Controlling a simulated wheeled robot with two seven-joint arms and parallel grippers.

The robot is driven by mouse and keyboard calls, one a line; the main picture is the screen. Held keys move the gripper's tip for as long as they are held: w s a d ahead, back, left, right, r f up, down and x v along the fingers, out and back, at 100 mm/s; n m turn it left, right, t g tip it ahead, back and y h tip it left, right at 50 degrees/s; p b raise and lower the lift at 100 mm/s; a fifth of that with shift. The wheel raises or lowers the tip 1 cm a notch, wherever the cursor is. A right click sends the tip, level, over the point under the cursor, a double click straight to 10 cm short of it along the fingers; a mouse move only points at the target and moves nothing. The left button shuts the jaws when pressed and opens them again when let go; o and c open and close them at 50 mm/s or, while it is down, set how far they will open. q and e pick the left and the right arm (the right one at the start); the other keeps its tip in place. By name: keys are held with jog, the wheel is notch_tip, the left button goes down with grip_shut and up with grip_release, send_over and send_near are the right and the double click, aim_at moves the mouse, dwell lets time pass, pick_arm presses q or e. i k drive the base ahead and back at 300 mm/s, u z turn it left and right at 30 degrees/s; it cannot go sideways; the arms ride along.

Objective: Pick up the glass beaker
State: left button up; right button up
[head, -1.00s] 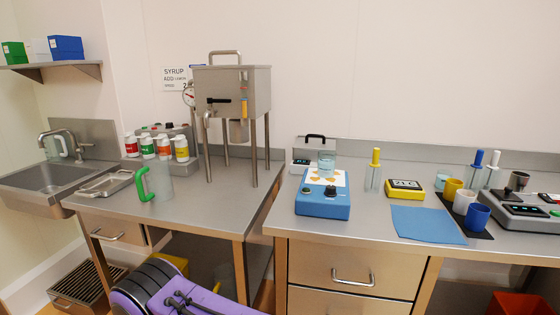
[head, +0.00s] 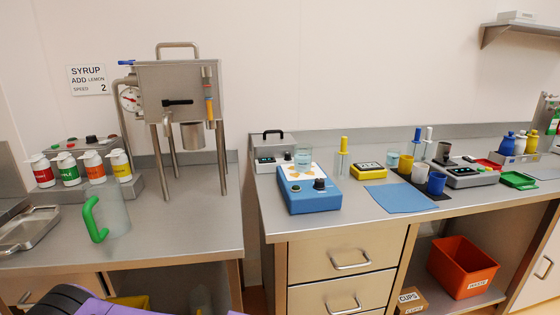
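A clear glass beaker (head: 303,157) stands on the white top of a blue stirrer-like device (head: 312,195), which has two knobs on its front. The device sits near the left end of the right-hand steel counter. The beaker looks upright, and faint bluish contents seem to show in it. A purple part at the bottom left edge seems to be one of my arm links. Neither of my gripper's fingers shows, so nothing of mine is seen touching the beaker.
A clear jug with a green handle (head: 93,218) stands on the left counter (head: 180,232), near several bottles and a steel hopper on legs (head: 180,90). A gap separates the counters. Right of the stirrer are a yellow scale (head: 368,171), a blue mat (head: 399,198) and several cups.

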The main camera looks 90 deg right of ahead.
aim_at(303, 152)
jog(key=z, duration=2.5)
